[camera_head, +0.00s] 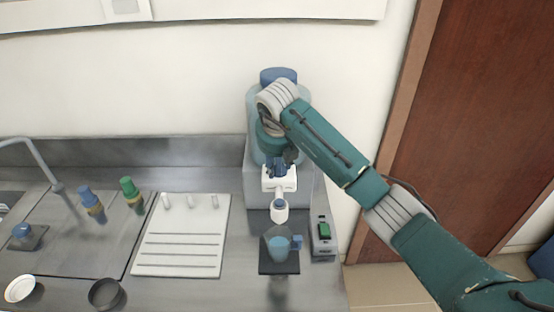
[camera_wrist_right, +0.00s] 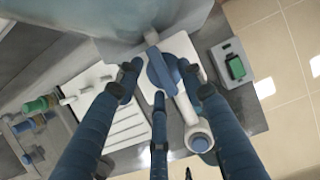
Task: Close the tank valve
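A large translucent tank (camera_head: 251,103) with a blue cap stands against the back wall, partly hidden by my right arm. Its white valve body with a blue handle (camera_wrist_right: 162,70) sits low on the tank's front, and a spout (camera_head: 280,210) reaches forward from it. My right gripper (camera_head: 281,165) is at the valve. In the right wrist view its blue fingers (camera_wrist_right: 158,82) are spread around the blue handle, with gaps at the sides; contact cannot be told. A beaker (camera_head: 278,246) with blue liquid stands below the spout. My left gripper is not in view.
The beaker stands on a dark plate (camera_head: 279,266). A grey device with a green switch (camera_head: 323,231) is right of it. A white ribbed board (camera_head: 181,262), a green-topped bottle (camera_head: 129,188) and a blue-topped bottle (camera_head: 88,196) are to the left.

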